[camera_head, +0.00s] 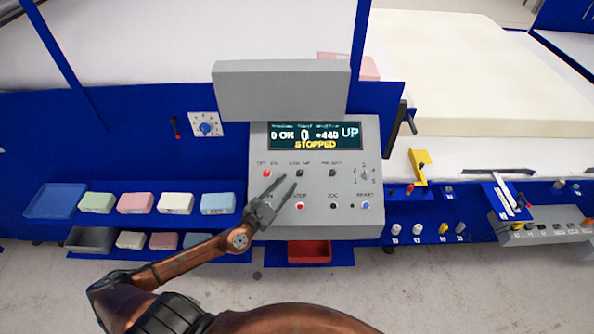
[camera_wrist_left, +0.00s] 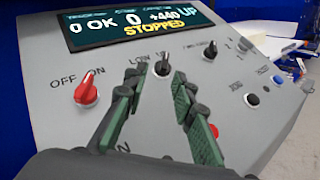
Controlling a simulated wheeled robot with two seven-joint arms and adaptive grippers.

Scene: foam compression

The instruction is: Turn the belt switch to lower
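The grey control panel (camera_head: 345,215) has a display (camera_head: 314,135) reading STOPPED and UP. The belt switch, a small black knob (camera_head: 299,172), sits in its upper row; its label is partly hidden in the wrist view, with LOW legible. In the left wrist view the black knob (camera_wrist_left: 162,66) stands just beyond and between the fingertips. My left gripper (camera_head: 286,183) is open over the panel, its green-padded fingers (camera_wrist_left: 157,85) spread and empty. I cannot tell whether they touch the knob. My right gripper is not in view.
A red OFF/ON knob (camera_wrist_left: 86,92) sits left of the fingers. Another black knob (camera_wrist_left: 210,50) and a blue button (camera_head: 365,205) are to the right. Coloured foam blocks (camera_head: 136,203) lie left of the panel. A red bin (camera_head: 309,251) is below it.

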